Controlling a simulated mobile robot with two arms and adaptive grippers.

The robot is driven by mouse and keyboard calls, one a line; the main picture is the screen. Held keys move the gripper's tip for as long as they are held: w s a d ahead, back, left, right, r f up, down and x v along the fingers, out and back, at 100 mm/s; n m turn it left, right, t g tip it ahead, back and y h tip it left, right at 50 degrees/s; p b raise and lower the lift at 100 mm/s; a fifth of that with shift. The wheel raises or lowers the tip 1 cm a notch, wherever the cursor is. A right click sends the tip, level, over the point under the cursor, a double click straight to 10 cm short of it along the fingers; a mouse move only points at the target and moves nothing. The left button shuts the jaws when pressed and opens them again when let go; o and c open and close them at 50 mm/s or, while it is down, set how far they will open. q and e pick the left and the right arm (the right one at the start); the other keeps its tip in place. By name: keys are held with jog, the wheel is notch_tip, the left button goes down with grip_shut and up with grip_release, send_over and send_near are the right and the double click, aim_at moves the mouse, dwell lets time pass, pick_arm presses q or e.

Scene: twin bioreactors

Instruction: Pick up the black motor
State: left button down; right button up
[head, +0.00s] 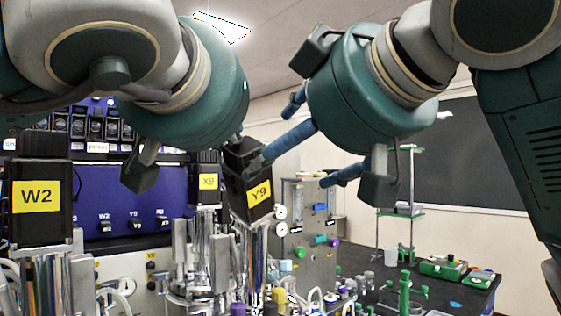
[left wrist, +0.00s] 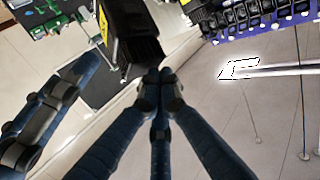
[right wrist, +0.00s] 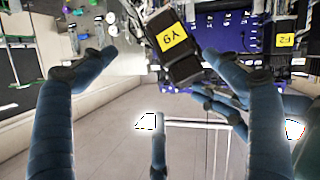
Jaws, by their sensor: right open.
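A black motor labelled Y9 (head: 236,182) sits atop a silver cylinder (head: 252,250) in the head view and looks slightly tilted. It also shows in the right wrist view (right wrist: 181,70). Similar black motors labelled X9 (head: 206,168) and W2 (head: 38,222) stand to its left. My right gripper (head: 288,150) is open and empty; one finger overlaps the Y9 motor, and contact cannot be told. In the right wrist view (right wrist: 158,68) its fingers are spread, with Y9 beyond.
A blue panel (head: 105,195) stands behind the motors, and a grey panel with knobs (head: 305,225) stands to the right. The dark bench (head: 350,262) carries small vessels, green items and a green-shelved stand (head: 402,211).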

aim_at(256, 190)
pick_arm(q)
jog(key=shift+f, duration=0.1)
pick_arm(e)
jog(key=shift+s+a+f+n, duration=0.3)
jog(key=shift+s+a+f, duration=0.25)
jog(key=shift+f, duration=0.15)
pick_arm(q)
jog(key=shift+d, duration=0.1)
pick_arm(e)
jog(key=shift+w, duration=0.1)
jog(key=x, duration=1.2)
jog(key=shift+f, duration=0.25)
jog(key=c, duration=2)
jog(key=shift+d+f+g, duration=0.1)
jog(key=shift+f+g, duration=0.05)
jog(key=shift+g, duration=0.15)
jog(key=shift+c, duration=0.4)
pick_arm(q)
jog(key=shift+r, duration=0.65)
